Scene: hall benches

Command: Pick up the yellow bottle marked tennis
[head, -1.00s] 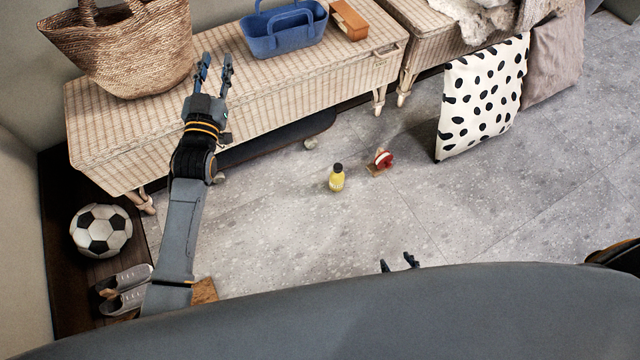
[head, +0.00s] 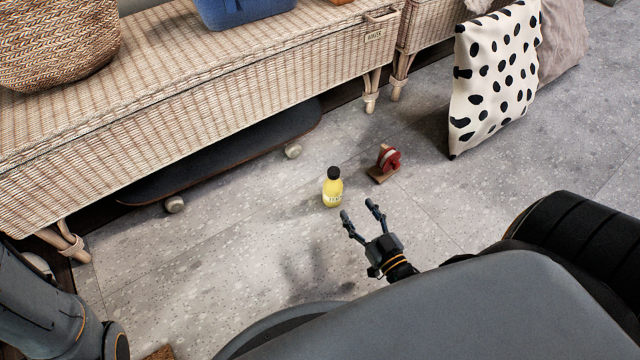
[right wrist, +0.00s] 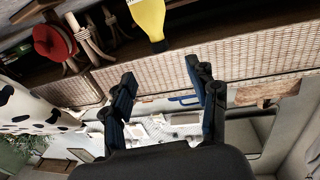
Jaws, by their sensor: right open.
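The yellow bottle (head: 333,190) with a black cap and a pale label stands upright on the grey floor, in front of the wicker bench. The label's lettering is too small to read surely. My right gripper (head: 358,208) is open and empty, its fingertips just right of and nearer than the bottle, apart from it. In the right wrist view the bottle (right wrist: 148,16) shows cap-down at the top edge, partly cut off, beyond the open fingers (right wrist: 165,88). My left gripper is out of view; only part of my left arm shows at lower left.
A red item on a wooden base (head: 386,164) sits close to the bottle's right. A skateboard (head: 225,155) lies under the wicker bench (head: 200,110). A spotted cushion (head: 492,80) leans at the right. The floor left of the bottle is clear.

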